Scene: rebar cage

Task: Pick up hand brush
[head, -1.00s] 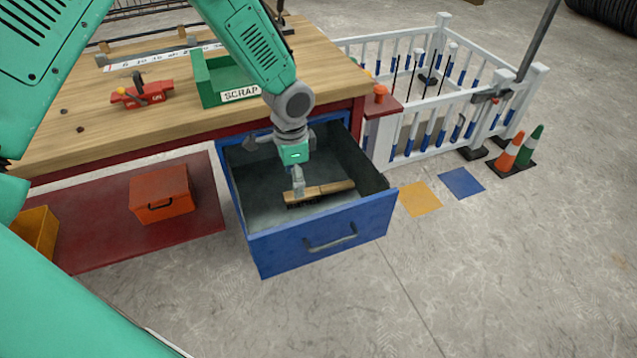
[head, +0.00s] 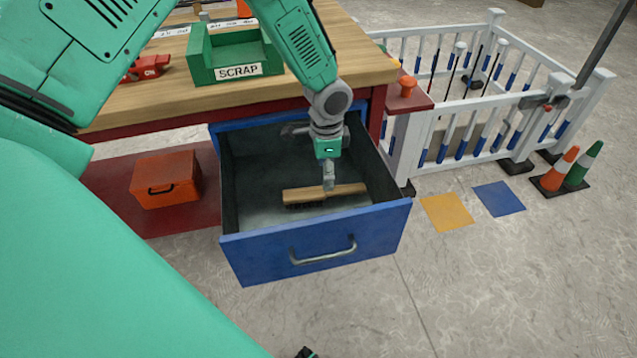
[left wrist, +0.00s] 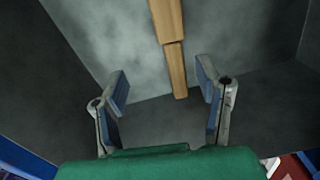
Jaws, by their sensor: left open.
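The hand brush (head: 310,195) lies in the open blue drawer (head: 318,253), its wooden back and handle up and dark bristles below. My left gripper (head: 328,181) is over the drawer, and in the head view its fingers overlap the middle of the brush. In the left wrist view the gripper (left wrist: 164,98) is open, with its two fingers spread apart. The wooden brush handle (left wrist: 172,55) reaches down from the top, its end near the gap between the fingertips, and nothing is held. The bristles are hidden there. My right gripper cannot be made out.
The drawer's walls and front panel surround the brush. The workbench (head: 170,103) with a green SCRAP bin (head: 232,60) stands behind. An orange toolbox (head: 166,180) sits on the shelf at left. A white fence (head: 470,95) and cones (head: 560,168) stand at right.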

